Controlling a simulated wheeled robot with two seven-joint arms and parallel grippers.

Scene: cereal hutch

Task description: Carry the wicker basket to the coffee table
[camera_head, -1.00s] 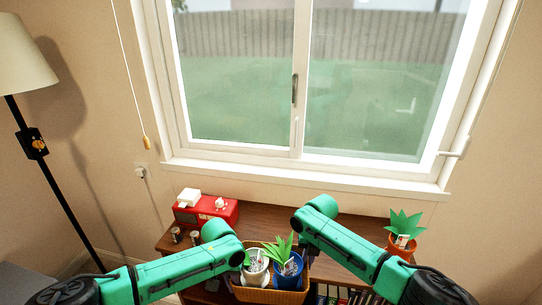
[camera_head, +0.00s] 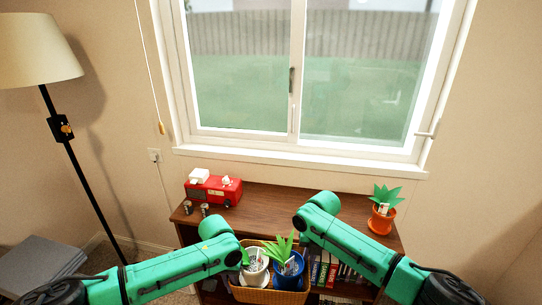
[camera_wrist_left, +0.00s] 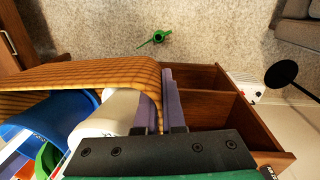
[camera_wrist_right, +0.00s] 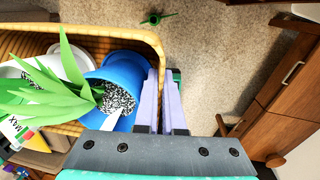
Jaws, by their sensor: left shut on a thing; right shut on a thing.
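The wicker basket (camera_head: 272,296) is held between my two arms in front of the wooden hutch in the head view. It holds a white pot (camera_head: 256,270) and a blue pot (camera_head: 290,268), each with a green-leaved plant. My left gripper (camera_wrist_left: 160,100) is shut on the basket's wall at one end; the wall also shows in the left wrist view (camera_wrist_left: 90,74). My right gripper (camera_wrist_right: 163,100) is shut on the opposite end wall, beside the blue pot. In the head view both gripper tips are mostly hidden behind the arms.
The hutch (camera_head: 260,203) stands under the window with a red radio-like box (camera_head: 214,188) and an orange potted plant (camera_head: 382,212) on top. Books (camera_head: 325,272) fill its shelf. A floor lamp (camera_head: 70,150) and a grey block-like piece (camera_head: 42,265) stand left. Carpet (camera_wrist_left: 210,35) lies below.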

